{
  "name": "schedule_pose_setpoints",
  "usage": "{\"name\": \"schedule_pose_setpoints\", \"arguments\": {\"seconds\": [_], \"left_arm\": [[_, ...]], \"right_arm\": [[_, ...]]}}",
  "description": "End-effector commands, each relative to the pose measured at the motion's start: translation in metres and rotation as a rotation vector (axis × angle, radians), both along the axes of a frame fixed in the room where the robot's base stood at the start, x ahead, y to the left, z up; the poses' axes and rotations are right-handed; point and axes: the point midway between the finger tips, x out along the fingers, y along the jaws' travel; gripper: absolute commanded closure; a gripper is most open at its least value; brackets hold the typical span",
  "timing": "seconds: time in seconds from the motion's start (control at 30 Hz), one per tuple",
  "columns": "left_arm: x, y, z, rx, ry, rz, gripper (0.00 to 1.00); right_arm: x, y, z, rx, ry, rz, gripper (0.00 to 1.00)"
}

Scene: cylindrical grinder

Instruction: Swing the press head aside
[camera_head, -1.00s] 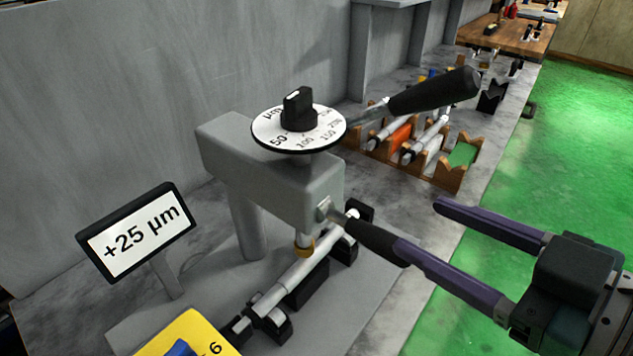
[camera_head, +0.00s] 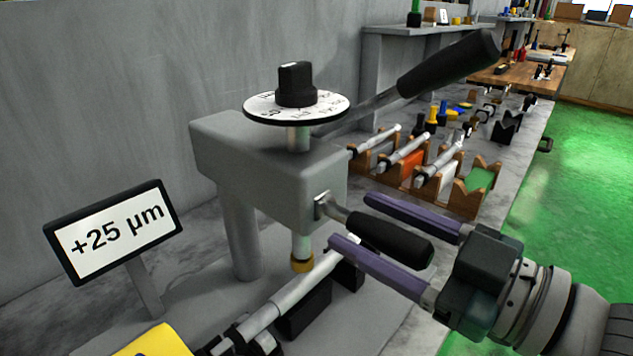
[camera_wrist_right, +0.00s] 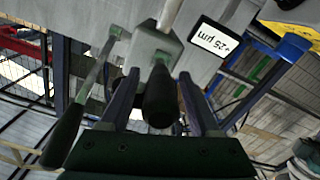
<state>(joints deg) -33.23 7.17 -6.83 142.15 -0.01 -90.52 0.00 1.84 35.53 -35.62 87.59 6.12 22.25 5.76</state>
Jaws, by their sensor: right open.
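The grey press head (camera_head: 265,175) stands on a column behind a shaft (camera_head: 290,300), with a round dial and black knob (camera_head: 296,85) on top. A long lever with a black grip (camera_head: 450,62) rises to the right from behind the dial. A short black handle (camera_head: 390,239) sticks out of the head's front right side. My right gripper (camera_head: 348,220) is open, its purple fingers on either side of this handle. In the right wrist view the handle (camera_wrist_right: 160,97) lies between the two fingers, with gaps visible. My left gripper is not in view.
A display reading +25 µm (camera_head: 115,230) stands at the left. A yellow object (camera_head: 155,342) is at the bottom edge. Wooden racks with shafts (camera_head: 425,185) stand on the bench behind. A grey wall is behind the press. Green floor lies at the right.

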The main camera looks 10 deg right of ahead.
Motion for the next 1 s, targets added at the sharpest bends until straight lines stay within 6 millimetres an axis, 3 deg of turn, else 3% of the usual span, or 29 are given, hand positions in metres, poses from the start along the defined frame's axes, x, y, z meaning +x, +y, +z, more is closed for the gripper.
{"name": "schedule_pose_setpoints", "arguments": {"seconds": [0.13, 0.43, 1.0], "left_arm": [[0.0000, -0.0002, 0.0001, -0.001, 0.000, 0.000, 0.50], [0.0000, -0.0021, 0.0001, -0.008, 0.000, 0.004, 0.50], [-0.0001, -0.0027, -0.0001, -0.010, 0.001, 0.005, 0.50]], "right_arm": [[0.0096, 0.0075, 0.0003, -0.001, -0.001, 0.000, 0.37], [0.0109, 0.0090, -0.0003, -0.002, 0.000, 0.001, 0.37], [0.0107, 0.0087, -0.0002, -0.002, 0.000, 0.001, 1.00]]}}
